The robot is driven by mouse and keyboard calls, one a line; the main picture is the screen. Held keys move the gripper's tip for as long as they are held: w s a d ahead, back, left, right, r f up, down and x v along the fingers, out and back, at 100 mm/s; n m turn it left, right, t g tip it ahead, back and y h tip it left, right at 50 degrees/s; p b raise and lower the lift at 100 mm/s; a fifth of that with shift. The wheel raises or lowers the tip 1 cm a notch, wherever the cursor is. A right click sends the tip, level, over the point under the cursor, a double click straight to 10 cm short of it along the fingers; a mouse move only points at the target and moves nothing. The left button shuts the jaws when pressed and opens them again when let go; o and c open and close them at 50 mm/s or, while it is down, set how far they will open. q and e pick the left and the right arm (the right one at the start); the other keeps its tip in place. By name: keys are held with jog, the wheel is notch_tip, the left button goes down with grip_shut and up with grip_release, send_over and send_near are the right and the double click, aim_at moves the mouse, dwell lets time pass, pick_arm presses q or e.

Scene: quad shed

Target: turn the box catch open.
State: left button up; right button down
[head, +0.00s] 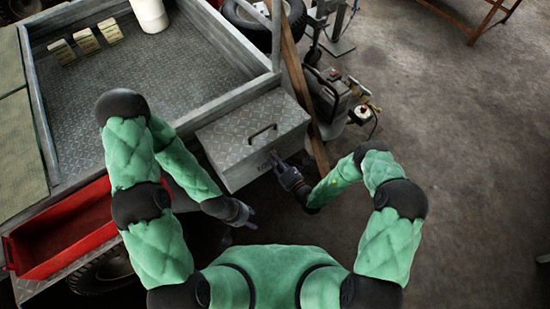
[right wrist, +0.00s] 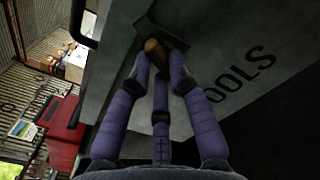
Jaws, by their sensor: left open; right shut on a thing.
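The grey metal tool box (head: 253,115), with a patterned lid and a black handle (head: 262,133), sits at the corner of the trailer bed. Its lid looks closed. In the right wrist view its front face (right wrist: 200,60) carries dark letters, "OOLS" readable. A brass-coloured catch (right wrist: 155,52) sits on that face on a dark plate. My right gripper (head: 277,160) is shut on the catch, its fingers (right wrist: 158,72) on either side of it; they partly cover it. My left gripper (head: 250,218) is open and empty, below and apart from the box.
A red tray (head: 22,262) lies along the trailer's near left side. The trailer bed (head: 180,75) holds several small packs (head: 87,41) and a white cylinder (head: 151,14). A wooden plank (head: 297,78) and a machine (head: 338,95) stand right of the box. Concrete floor at right is clear.

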jog(key=m+p, duration=0.1)
jog(key=m, duration=0.5)
jog(key=m+p, duration=0.1)
jog(key=m, duration=0.5)
jog(key=shift+w+d+m, duration=0.1)
jog(key=shift+d+m, duration=0.1)
jog(key=shift+m, duration=0.1)
dwell(0.4)
jog(key=c, duration=1.1)
grip_release()
jog(key=shift+c, duration=0.2)
jog(key=shift+r, duration=0.1)
